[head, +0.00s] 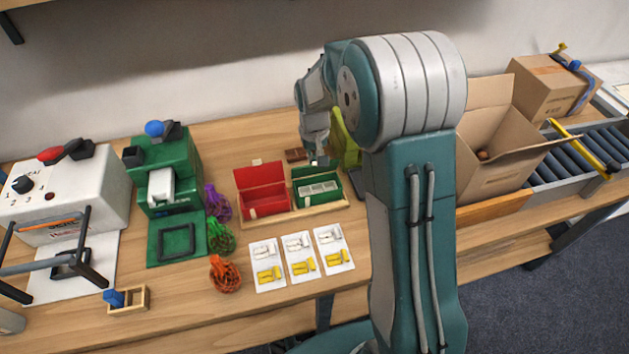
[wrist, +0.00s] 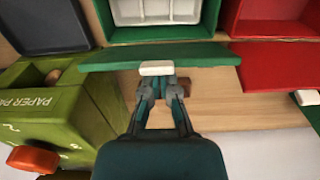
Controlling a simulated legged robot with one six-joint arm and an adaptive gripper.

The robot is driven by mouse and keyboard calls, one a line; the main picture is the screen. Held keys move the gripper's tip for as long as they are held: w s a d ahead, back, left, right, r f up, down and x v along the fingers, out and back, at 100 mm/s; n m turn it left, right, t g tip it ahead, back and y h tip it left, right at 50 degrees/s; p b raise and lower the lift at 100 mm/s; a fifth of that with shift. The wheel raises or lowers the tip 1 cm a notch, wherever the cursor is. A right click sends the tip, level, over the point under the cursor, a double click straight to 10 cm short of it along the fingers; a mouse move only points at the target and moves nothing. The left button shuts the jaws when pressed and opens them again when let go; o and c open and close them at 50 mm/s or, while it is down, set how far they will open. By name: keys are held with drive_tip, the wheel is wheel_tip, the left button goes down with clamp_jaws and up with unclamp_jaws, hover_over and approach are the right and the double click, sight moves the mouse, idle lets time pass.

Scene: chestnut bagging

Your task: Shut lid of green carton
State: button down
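The green carton (head: 297,197) stands on the bench, with a white divided tray (head: 318,190) in it. The carton also shows in the wrist view (wrist: 100,25). Its green lid (wrist: 105,62) is open, raised at the carton's back edge, seen nearly edge-on. A white tab (wrist: 157,68) sits on the lid's edge. My gripper (wrist: 158,82) is behind the lid, with its fingertips right at the tab. A gap shows between the fingers, but whether they touch or grip the tab is unclear. In the head view my gripper (head: 317,155) is small, just above the carton's back.
A red carton (head: 250,203) with its red lid open stands beside the green one. An olive paper box (wrist: 50,115) is close beside my gripper. A brown block (head: 296,155) lies behind the cartons. Cards with small items (head: 300,275) lie in front.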

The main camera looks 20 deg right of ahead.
drive_tip(key=shift+s, duration=0.2)
wheel_tip(320, 180, up, 7)
idle(0.9)
idle(0.8)
drive_tip(key=s+r+t, duration=0.3)
drive_tip(key=s+r, duration=0.8)
drive_tip(key=s, duration=0.2)
drive_tip(key=s+r+t, duration=0.1)
drive_tip(key=s+t, duration=0.1)
drive_tip(key=s, duration=1.1)
drive_tip(key=shift+s+t, duration=0.15)
drive_tip(key=shift+t, duration=0.15)
